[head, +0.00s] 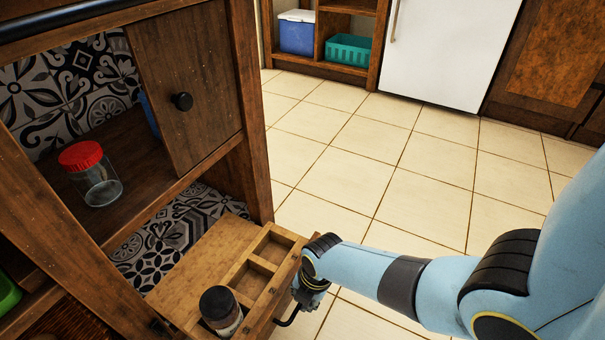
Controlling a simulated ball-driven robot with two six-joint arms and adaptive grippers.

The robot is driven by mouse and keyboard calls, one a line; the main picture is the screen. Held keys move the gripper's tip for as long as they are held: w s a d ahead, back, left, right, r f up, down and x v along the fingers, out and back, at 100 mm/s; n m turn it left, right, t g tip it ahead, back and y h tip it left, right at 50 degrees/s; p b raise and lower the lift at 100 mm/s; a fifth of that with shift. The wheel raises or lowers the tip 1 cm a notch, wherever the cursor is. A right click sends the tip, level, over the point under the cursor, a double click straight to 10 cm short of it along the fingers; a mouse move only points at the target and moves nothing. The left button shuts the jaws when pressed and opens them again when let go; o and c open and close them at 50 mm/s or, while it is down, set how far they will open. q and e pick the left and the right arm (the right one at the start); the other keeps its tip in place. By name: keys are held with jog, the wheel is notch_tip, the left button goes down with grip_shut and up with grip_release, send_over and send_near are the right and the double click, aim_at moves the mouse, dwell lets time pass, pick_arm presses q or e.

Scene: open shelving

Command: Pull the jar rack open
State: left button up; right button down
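The jar rack (262,267), a wooden pull-out with square compartments, stands out from the lower bay of the wooden shelving at the bottom centre of the head view. A jar with a dark lid (221,309) sits in its near compartment; the other compartments in view look empty. A dark bar handle (289,321) is on the rack's right front face. My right gripper (307,298) is at this handle, pointing down beside the rack front. Its fingers are small and dark against the handle, so their grip is unclear. My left gripper is out of view.
A glass jar with a red lid (90,174) stands on the shelf above, beside a wooden sliding door (187,85) with a black knob. The tiled floor (385,170) to the right is clear. Blue (297,33) and teal (348,50) bins and a white appliance (445,50) are at the back.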

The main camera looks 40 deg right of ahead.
jog(key=c, duration=1.7)
grip_release()
jog(key=shift+o, duration=0.2)
notch_tip(320, 180, up, 12)
jog(key=s, duration=0.2)
jog(key=shift+s+d+f, duration=0.15)
jog(key=shift+d, duration=0.3)
